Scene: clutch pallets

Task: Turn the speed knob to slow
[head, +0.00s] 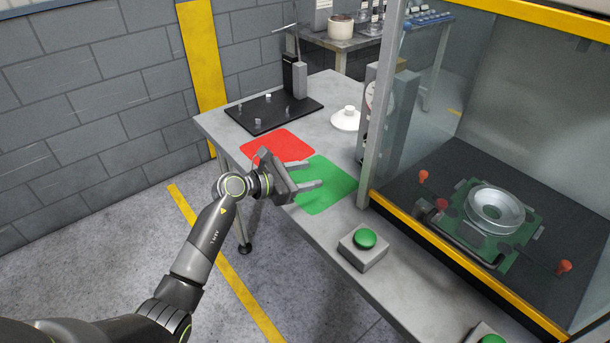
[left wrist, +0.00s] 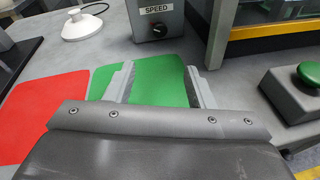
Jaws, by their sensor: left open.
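The speed knob (left wrist: 159,30) is a small dark round knob on a grey box (left wrist: 157,14) labelled SPEED, at the top centre of the left wrist view. A pale mark shows on it, but its setting is too small to read. In the head view the knob cannot be made out; the metal post hides part of that area. My left gripper (head: 314,173) is open and empty above the green mat. Its two fingers (left wrist: 160,72) point toward the box in the left wrist view, apart from the knob. My right gripper is not in view.
A red mat (head: 283,146) and green mat (head: 325,188) lie on the grey table. A green push button (head: 365,238) stands near the front edge. A glass enclosure with a yellow frame (head: 470,270) stands at right. A white lidded piece (head: 346,118) and black stand (head: 272,112) are behind.

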